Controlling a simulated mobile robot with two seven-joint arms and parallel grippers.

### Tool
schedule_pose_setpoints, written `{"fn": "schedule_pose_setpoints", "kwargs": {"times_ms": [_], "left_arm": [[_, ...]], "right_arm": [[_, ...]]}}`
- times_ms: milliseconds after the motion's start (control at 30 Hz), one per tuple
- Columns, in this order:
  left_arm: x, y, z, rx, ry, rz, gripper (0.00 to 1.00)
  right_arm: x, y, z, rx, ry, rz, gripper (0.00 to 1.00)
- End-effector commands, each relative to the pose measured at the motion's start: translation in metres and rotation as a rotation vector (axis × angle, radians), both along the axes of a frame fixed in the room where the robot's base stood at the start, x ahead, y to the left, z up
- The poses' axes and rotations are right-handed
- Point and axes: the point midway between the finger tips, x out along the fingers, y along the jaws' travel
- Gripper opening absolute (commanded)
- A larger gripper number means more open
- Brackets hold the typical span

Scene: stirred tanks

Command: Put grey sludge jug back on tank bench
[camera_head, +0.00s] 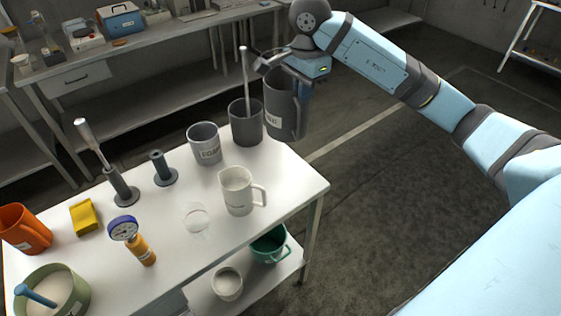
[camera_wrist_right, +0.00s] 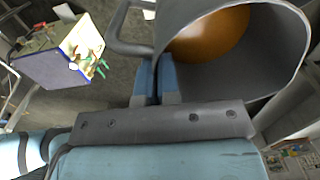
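The grey sludge jug (camera_head: 284,117) is a tall dark-grey vessel with a white label, at the far right corner of the white tank bench (camera_head: 290,185). Whether its base touches the bench or hangs just off the edge, I cannot tell. My right gripper (camera_head: 300,72) is at its top. In the right wrist view, the fingers (camera_wrist_right: 157,78) are close together at the handle beside the jug's wall, and the wide mouth of the jug (camera_wrist_right: 285,60) shows orange-brown contents inside. The exact grip is partly hidden. My left gripper is not in view.
A dark-grey pot (camera_head: 246,124) with a rod in it stands just left of the jug. A grey labelled cup (camera_head: 205,146) and a white jug (camera_head: 237,193) stand nearer. A green vessel (camera_head: 269,245) is on the lower shelf. Open floor lies to the right.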

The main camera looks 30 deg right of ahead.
Motion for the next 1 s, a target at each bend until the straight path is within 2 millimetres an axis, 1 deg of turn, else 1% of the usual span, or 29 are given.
{"fn": "schedule_pose_setpoints", "kwargs": {"times_ms": [67,167,500,700,800,1000], "left_arm": [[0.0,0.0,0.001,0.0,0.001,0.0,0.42],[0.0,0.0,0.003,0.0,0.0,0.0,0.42],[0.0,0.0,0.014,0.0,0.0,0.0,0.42],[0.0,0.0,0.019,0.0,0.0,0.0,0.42],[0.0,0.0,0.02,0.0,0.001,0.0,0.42],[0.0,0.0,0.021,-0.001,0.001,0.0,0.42]], "right_arm": [[0.0,0.0,-0.004,0.001,-0.001,-0.002,0.0],[-0.001,0.0,-0.019,0.001,0.002,-0.002,0.0],[-0.001,0.001,-0.097,0.003,0.004,-0.001,0.0],[-0.001,0.001,-0.135,0.002,0.0,-0.001,0.0],[-0.001,0.0,-0.147,0.002,-0.002,-0.001,0.0],[-0.001,0.0,-0.158,0.002,-0.002,0.0,0.0]]}}
